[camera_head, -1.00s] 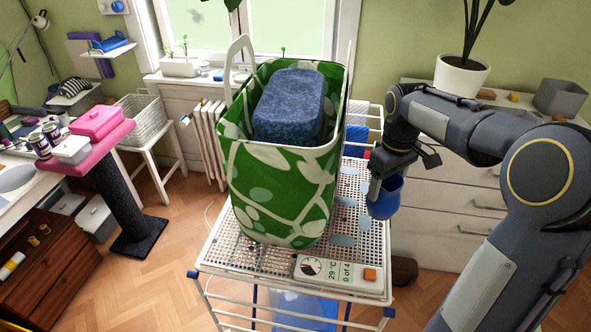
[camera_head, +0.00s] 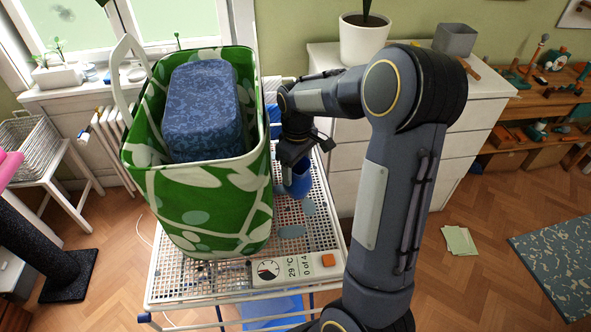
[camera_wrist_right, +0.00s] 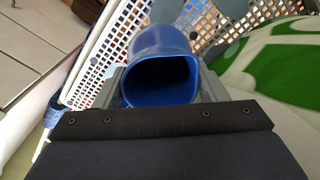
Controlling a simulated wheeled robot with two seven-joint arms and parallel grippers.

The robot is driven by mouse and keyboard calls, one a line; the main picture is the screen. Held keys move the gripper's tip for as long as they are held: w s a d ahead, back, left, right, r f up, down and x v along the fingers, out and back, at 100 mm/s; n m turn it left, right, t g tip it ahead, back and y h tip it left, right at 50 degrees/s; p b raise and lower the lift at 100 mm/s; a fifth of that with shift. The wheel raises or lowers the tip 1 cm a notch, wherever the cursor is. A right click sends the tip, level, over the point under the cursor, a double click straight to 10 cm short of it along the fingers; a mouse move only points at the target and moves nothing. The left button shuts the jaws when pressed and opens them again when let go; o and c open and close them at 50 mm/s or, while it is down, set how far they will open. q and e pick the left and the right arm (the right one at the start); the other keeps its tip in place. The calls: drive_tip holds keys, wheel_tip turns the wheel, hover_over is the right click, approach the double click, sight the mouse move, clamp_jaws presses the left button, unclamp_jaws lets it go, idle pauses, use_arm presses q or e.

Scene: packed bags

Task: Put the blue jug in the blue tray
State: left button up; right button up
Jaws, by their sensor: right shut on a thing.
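The blue jug (camera_head: 300,184) is at the right side of the white perforated rack top, just right of the green bag. My right gripper (camera_head: 289,165) is shut on it, reaching down from behind. The right wrist view shows the jug (camera_wrist_right: 160,62) between the two fingers (camera_wrist_right: 161,88), its open mouth toward the camera and the perforated top beyond. I cannot tell whether the jug touches the rack. A blue surface (camera_head: 272,308) shows below the rack top, partly hidden; I cannot tell whether it is the blue tray. My left gripper is out of view.
The tall green patterned bag (camera_head: 205,205) stands on the rack (camera_head: 165,285) with a blue bundle (camera_head: 203,105) in it. A scale with a display (camera_head: 290,268) lies at the front. A white drawer cabinet (camera_head: 345,155) stands behind.

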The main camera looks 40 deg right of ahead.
drive_tip(key=shift+f, duration=0.9)
drive_tip(key=shift+f, duration=0.15)
drive_tip(key=o, duration=1.3)
